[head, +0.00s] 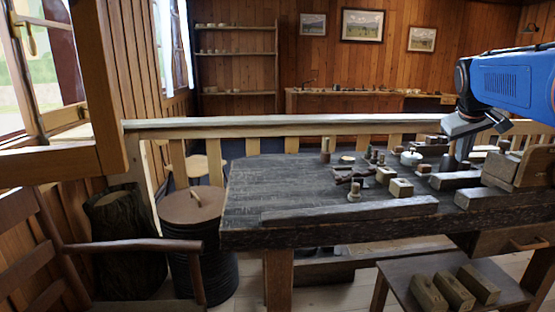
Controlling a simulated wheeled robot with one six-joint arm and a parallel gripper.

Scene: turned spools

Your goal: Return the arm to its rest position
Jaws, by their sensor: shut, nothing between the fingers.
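My blue arm (510,82) reaches in from the right edge, above the right part of the dark workbench (290,190). My gripper (464,150) shows below the arm's dark grey wrist (467,122), small and partly hidden. It is shut with nothing held. Another spool-like piece (325,150) stands at the back of the bench.
Small wooden blocks (401,188) and a pale round lidded pot (411,158) crowd the bench's right half. A long beam (350,210) lies along its front. A railing (300,123) runs behind. A chair (130,245) and lidded barrel (193,207) stand left. The bench's left part is clear.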

